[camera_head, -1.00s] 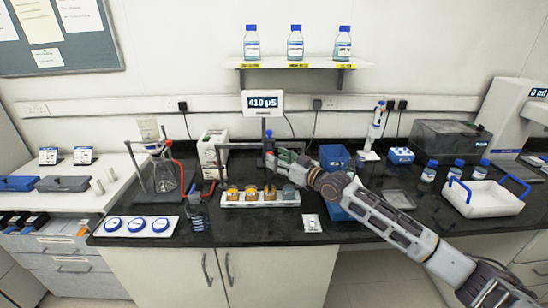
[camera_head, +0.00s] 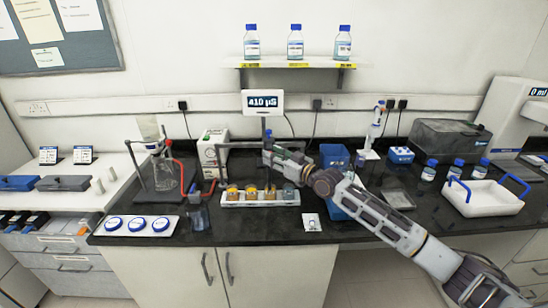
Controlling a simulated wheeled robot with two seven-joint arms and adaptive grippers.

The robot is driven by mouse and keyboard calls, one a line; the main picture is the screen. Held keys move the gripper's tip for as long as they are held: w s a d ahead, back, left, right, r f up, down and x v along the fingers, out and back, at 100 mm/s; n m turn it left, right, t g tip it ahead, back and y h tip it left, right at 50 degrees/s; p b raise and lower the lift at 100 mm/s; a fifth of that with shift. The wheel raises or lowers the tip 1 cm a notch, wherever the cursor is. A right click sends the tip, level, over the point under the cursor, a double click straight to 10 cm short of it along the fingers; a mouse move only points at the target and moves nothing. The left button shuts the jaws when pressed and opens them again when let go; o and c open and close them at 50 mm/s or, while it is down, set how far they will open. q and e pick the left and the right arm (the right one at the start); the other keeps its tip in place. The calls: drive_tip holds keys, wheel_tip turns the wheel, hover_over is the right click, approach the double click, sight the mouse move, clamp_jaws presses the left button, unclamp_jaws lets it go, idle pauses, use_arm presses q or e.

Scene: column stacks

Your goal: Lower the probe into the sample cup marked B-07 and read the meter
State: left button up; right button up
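The meter (camera_head: 263,103) stands at the back of the bench, and its display reads 410 µS. A white rack (camera_head: 260,203) in front of it holds several small cups in a row; the left ones look amber (camera_head: 233,192), and the rightmost (camera_head: 288,191) looks paler and greyish. The B-07 mark is too small to read. My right gripper (camera_head: 270,150) is above and behind the rack, in front of the meter's stand. A small blue part shows at its tip; I cannot tell whether this is the probe or whether the fingers are closed on it. My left gripper is out of view.
A flask stand (camera_head: 165,180) and a small beaker (camera_head: 198,214) are left of the rack. A white tray with round blue-rimmed dishes (camera_head: 138,224) lies front left. Blue bins (camera_head: 334,156) stand behind my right arm. A white carrier (camera_head: 484,203) is at right.

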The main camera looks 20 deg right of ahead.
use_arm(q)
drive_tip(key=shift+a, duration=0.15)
use_arm(e)
clamp_jaws()
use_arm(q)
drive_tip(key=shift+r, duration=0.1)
use_arm(e)
drive_tip(key=shift+r, duration=0.15)
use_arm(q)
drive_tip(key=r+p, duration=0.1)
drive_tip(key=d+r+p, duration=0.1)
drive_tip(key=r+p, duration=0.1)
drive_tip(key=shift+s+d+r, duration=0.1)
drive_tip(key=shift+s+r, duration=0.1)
use_arm(e)
wheel_tip(320, 180, up, 6)
drive_tip(key=shift+r, duration=0.15)
drive_tip(key=o, duration=0.7)
unclamp_jaws()
drive_tip(key=shift+o, duration=0.2)
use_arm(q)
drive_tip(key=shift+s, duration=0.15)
use_arm(e)
drive_tip(key=shift+s, duration=0.1)
